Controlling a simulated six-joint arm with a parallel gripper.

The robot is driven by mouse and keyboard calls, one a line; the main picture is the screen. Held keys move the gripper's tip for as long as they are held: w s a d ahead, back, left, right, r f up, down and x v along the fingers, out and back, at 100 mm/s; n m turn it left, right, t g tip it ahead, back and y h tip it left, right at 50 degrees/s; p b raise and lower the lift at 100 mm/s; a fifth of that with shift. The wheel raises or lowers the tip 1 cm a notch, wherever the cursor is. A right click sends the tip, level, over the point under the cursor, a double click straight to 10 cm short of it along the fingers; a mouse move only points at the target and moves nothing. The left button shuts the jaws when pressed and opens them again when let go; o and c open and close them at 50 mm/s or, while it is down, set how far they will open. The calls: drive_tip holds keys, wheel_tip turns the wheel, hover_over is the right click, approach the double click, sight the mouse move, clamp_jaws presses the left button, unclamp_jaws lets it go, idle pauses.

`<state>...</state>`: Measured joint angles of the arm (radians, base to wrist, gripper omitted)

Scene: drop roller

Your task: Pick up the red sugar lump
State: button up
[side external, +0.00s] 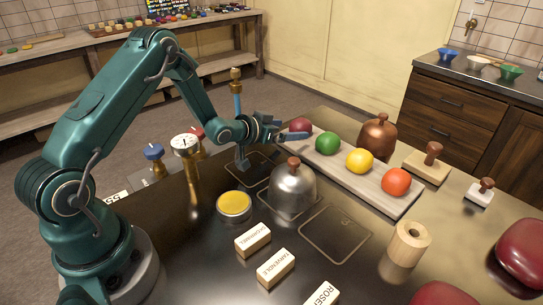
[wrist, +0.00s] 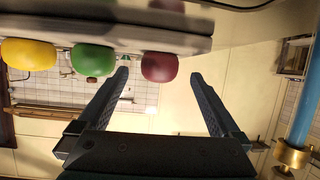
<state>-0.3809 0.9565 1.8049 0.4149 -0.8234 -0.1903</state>
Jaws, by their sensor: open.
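No lump-shaped red sugar piece is clearly visible; whether one is under a dome I cannot tell. A row of rounded pieces lies on a pale board (side external: 332,166): dark red (side external: 301,125), green (side external: 327,143), yellow (side external: 359,161) and orange-red (side external: 396,182). My gripper (side external: 293,135) is at the board's far left end, beside the dark red piece. In the wrist view my gripper (wrist: 160,78) is open, and the dark red piece (wrist: 160,67) shows between its fingertips, apart from both fingers. The green (wrist: 93,60) and yellow (wrist: 28,54) pieces are to its left.
A steel dome (side external: 293,190) and a copper dome (side external: 377,137) stand either side of the board. A blue post (side external: 237,103) rises behind my wrist. Labelled blocks (side external: 275,267), a yellow-topped tin (side external: 234,205) and a wooden cylinder (side external: 408,245) are in front. An outlined table area (side external: 335,234) is clear.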

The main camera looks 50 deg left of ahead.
sight(294, 128)
drive_tip(key=shift+x, duration=2.2)
drive_tip(key=c, duration=1.5)
